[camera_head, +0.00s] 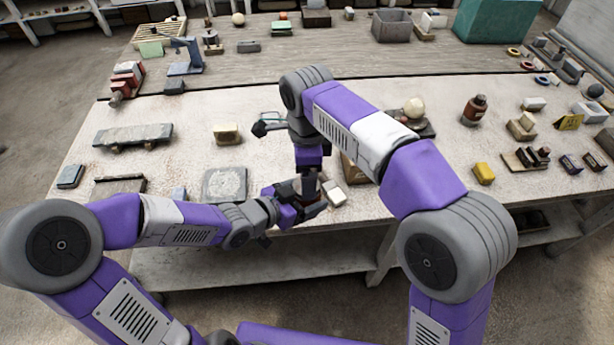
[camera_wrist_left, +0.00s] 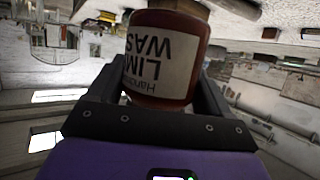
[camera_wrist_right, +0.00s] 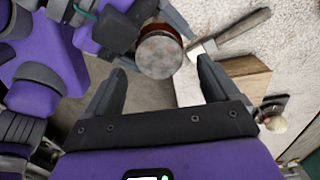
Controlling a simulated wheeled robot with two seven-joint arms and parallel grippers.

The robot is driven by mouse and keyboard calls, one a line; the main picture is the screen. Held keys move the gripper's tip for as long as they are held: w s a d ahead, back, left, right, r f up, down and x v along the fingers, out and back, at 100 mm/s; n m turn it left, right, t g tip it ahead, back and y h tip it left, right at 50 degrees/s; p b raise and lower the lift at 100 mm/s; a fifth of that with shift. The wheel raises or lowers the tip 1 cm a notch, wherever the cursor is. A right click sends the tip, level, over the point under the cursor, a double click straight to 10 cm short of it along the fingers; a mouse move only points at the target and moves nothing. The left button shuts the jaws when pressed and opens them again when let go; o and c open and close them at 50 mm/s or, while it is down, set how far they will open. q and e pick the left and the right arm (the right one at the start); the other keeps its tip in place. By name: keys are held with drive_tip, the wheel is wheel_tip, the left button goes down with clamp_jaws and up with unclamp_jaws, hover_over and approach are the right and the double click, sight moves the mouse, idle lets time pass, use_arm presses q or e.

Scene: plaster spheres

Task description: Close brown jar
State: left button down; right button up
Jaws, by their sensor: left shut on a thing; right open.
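My left gripper (camera_head: 306,207) is shut on a brown jar (camera_wrist_left: 165,60), which shows in the left wrist view with a white label reading upside down. The jar also shows in the right wrist view (camera_wrist_right: 158,55) from above, as a round, mottled grey top with a brown rim. I cannot tell whether that top is a lid or the open mouth. My right gripper (camera_wrist_right: 158,85) is open and points down over the jar, its fingers apart from it. In the head view my right arm and both grippers hide most of the jar.
Another brown bottle with a dark cap (camera_head: 475,109) stands at the right. The table's front edge is below my grippers.

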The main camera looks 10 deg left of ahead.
drive_tip(key=shift+r, duration=0.8)
drive_tip(key=shift+c, duration=0.4)
